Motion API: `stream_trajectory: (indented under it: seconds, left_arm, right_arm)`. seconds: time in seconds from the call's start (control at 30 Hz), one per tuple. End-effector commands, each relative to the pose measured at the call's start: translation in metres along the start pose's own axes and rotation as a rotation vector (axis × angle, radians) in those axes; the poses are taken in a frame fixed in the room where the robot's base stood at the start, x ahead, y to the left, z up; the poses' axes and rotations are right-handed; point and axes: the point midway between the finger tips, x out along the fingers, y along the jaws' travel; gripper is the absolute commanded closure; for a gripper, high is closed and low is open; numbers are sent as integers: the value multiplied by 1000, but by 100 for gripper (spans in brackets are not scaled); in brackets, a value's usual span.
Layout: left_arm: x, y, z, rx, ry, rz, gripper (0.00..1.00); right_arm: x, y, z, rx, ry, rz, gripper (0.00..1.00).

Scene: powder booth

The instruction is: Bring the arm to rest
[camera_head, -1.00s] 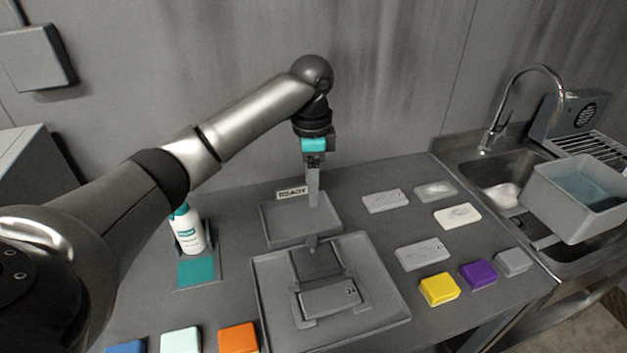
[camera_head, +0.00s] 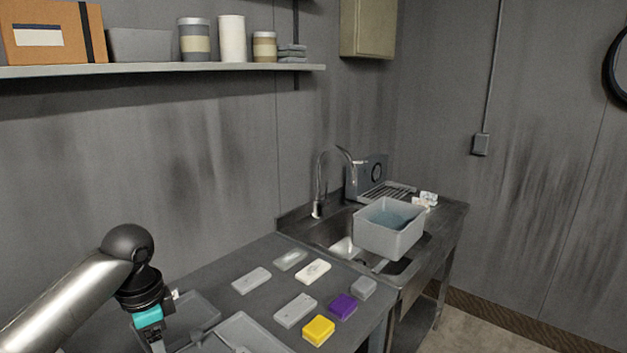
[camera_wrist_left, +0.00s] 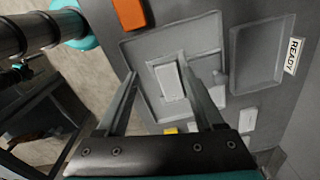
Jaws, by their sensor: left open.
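My left arm comes in at the lower left of the head view. Its gripper (camera_head: 157,345) hangs partly cut off by the bottom edge, left of the READY tray (camera_head: 207,312). In the left wrist view the gripper (camera_wrist_left: 158,66) is open, with nothing between its two fingers. Beyond the fingers lies a grey fixture tray (camera_wrist_left: 142,54) with a light grey plate (camera_wrist_left: 168,82) in it. The READY tray looks empty in the wrist view (camera_wrist_left: 250,75), beside its white label (camera_wrist_left: 292,57). My right gripper is not in view.
Several flat plates lie on the table, one pale (camera_head: 313,271), near yellow (camera_head: 318,330), purple (camera_head: 343,306) and grey (camera_head: 363,288) blocks. A grey tub (camera_head: 388,232) sits at the sink, beside the faucet (camera_head: 320,185). A loaded shelf (camera_head: 170,70) is on the wall.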

Motion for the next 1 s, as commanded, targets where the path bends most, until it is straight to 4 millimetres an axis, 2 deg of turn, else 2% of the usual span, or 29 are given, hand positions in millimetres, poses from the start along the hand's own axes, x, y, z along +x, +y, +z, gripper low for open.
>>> stream_trajectory:
  seconds: [0.07, 0.2, 0.3, 0.37, 0.53, 0.67, 0.8, 1.0]
  left_arm:
    - [17, 16, -8, 9, 10, 0, 31]
    - [45, 46, -19, 8, 36, -6, 31]
    - [66, 74, -26, -4, 68, -10, 31]
    - [78, 92, -29, -21, 91, -11, 31]
    - [102, 141, -33, -101, 165, -16, 31]
    - [112, 174, -28, -194, 217, -19, 31]
    - [117, 204, -15, -321, 261, -29, 31]
    - [116, 230, 14, -506, 286, -61, 31]
  right_arm:
    - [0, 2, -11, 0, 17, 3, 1]
    - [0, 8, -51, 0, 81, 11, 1]
    - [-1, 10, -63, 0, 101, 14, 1]
    - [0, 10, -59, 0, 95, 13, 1]
    - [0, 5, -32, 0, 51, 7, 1]
    - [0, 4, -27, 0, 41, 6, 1]
    - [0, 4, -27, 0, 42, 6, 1]
    - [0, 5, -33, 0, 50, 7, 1]
